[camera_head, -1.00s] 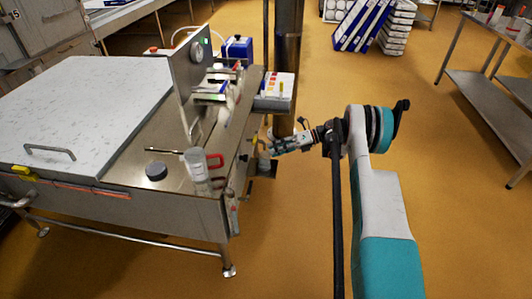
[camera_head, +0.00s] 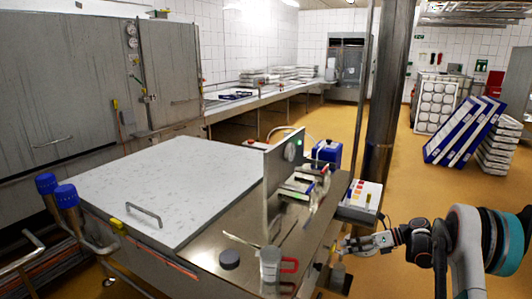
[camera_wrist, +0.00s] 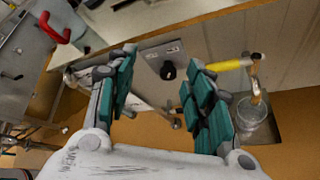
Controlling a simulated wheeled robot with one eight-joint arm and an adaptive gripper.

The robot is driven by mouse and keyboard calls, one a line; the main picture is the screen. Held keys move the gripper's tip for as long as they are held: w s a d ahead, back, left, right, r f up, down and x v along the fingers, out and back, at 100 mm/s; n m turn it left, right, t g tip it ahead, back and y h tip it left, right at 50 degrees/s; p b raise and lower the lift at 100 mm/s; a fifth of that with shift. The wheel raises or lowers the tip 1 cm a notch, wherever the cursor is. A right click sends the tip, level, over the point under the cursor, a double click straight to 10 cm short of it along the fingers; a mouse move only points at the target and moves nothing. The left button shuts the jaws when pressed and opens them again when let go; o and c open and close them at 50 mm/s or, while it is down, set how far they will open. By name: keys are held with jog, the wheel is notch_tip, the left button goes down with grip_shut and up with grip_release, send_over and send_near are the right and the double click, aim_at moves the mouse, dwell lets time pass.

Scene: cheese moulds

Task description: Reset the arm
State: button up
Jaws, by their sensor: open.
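My gripper (camera_head: 345,246) is at the right end of the steel table (camera_head: 228,215), in the head view, with my arm reaching in from the lower right. In the wrist view my gripper (camera_wrist: 155,75) has its two teal-padded fingers spread wide apart, with nothing held between them. Beyond the fingers a grey plate with a black knob (camera_wrist: 168,70) shows on the side of the table. Whether the fingertips touch anything there cannot be told.
A steel column (camera_head: 385,110) stands behind my gripper. The floor (camera_head: 425,190) is open at right.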

jog(key=s+a+r+n+h, duration=0.2)
jog(key=a+r+n, duration=0.15)
jog(key=r, duration=0.35)
jog(key=s+a+r+n+h, duration=0.1)
jog(key=s+a+r+n, duration=0.2)
jog(key=r, duration=0.4)
jog(key=s+a+r+n+h, duration=0.45)
jog(key=s+r+n, duration=0.25)
jog(key=s+r, duration=0.2)
jog(key=s+a+f+n+t+h, duration=0.1)
jog(key=s+n+t+h, duration=0.2)
jog(key=s+n, duration=1.2)
jog(key=shift+s+a+f+t+h, duration=0.25)
jog(key=shift+s+h, duration=0.7)
jog(key=shift+s, duration=5)
jog(key=shift+r+n, duration=0.1)
jog(key=shift+n, duration=0.15)
